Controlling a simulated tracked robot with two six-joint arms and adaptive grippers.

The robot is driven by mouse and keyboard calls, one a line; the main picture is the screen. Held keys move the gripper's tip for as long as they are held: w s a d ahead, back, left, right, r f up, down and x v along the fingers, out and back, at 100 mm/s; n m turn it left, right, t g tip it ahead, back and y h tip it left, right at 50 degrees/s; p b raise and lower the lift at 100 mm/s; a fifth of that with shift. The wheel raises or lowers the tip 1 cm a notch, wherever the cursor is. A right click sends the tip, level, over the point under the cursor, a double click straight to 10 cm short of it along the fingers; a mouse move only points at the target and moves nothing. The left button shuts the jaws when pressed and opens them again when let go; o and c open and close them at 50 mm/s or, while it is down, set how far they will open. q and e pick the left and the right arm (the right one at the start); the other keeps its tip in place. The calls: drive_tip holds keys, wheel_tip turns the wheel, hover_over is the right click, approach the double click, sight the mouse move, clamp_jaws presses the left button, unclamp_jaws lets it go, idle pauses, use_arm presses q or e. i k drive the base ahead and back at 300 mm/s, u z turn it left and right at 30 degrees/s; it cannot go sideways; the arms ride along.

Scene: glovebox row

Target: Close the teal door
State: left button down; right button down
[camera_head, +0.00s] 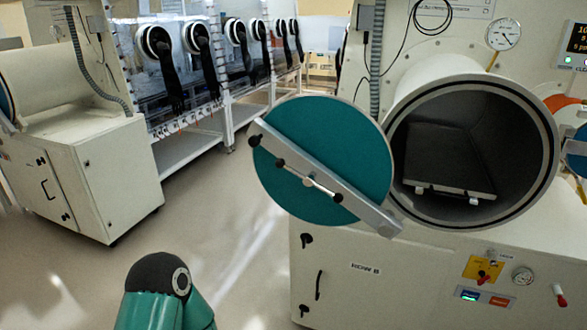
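The round teal door (335,140) stands open at the left side of the cylindrical chamber port (548,150). A grey diagonal bar (365,208) crosses its face, with black knobs and a silver handle (308,180) at the middle. The bar's lower right end reaches near the port's lower left rim. Inside the dark port lies a flat tray (450,160). A teal and black arm link of mine shows at the bottom, apart from the door. Neither gripper is in view.
The port's white cabinet (420,290) has a gauge (503,34) above and switches below. A white cabinet (85,175) and a row of gloveboxes (200,60) stand at the left. The floor (230,210) between them is clear.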

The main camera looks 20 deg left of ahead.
sight(350, 155)
drive_tip(key=i, duration=0.9)
drive_tip(key=u, duration=0.05)
